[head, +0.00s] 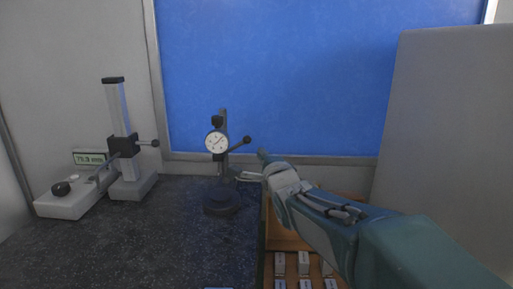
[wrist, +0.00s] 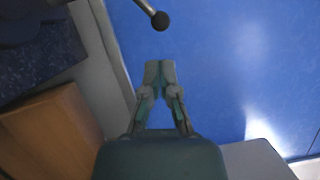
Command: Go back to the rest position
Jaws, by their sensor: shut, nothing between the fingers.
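My gripper (wrist: 160,74) is shut, with its two grey fingertips together and nothing between them. In the head view my arm reaches in from the lower right, and the gripper end (head: 265,162) is just right of the dial gauge stand (head: 222,196). The stand has a round white dial (head: 217,142) and a lever with a black ball knob (head: 247,140). In the wrist view the knob (wrist: 160,20) shows beyond the fingertips, with a visible gap between them.
A height gauge (head: 121,120) with a digital readout (head: 90,157) stands at the left on the dark speckled table (head: 120,245). A wooden tray (head: 284,241) with several small grey blocks (head: 304,263) lies under my arm. A grey panel (head: 450,120) stands at right; a blue board (head: 310,70) is behind.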

